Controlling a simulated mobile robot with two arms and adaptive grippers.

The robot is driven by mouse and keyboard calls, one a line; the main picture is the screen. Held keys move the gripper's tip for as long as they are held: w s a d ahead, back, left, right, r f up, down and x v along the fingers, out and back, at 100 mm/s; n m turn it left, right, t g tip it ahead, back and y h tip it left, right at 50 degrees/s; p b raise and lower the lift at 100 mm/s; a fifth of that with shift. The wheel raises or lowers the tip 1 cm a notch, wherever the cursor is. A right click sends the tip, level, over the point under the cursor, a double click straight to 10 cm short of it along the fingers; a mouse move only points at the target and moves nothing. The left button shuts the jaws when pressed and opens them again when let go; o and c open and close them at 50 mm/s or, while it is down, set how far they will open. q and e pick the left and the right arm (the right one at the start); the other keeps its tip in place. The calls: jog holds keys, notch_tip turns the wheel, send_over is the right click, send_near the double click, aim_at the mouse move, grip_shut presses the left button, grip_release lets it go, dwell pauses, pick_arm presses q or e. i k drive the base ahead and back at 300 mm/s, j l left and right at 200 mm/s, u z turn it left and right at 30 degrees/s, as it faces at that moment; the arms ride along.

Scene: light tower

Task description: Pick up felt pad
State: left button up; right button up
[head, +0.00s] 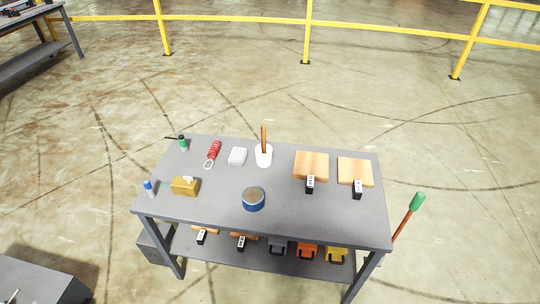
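A small white rounded block (237,157) lies on the grey table (215,208), toward its back and left of the middle. It may be the felt pad, but it is too small to tell for sure. A red coiled item (214,150) lies to its left, and a white cup (264,158) with a brown stick in it stands to its right. Neither of my grippers is in view, and nothing is touching the white block.
The tabletop also holds a blue round tin (253,204), a yellow box (185,187), a small blue-capped bottle (149,188), a green item (182,142) and two wooden boards (311,164). A green-tipped stick (417,202) leans at the right. Yellow railing (230,19) runs behind open floor.

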aim_at(237, 156)
jog(key=i+j+z, duration=0.1)
jog(key=j+z, duration=0.15)
jog(key=z, duration=0.15)
jog(key=j+z, duration=0.6)
jog(key=z, duration=0.15)
jog(key=j+z, duration=0.4)
jog(key=i+l, duration=0.05)
jog(key=l, duration=0.05)
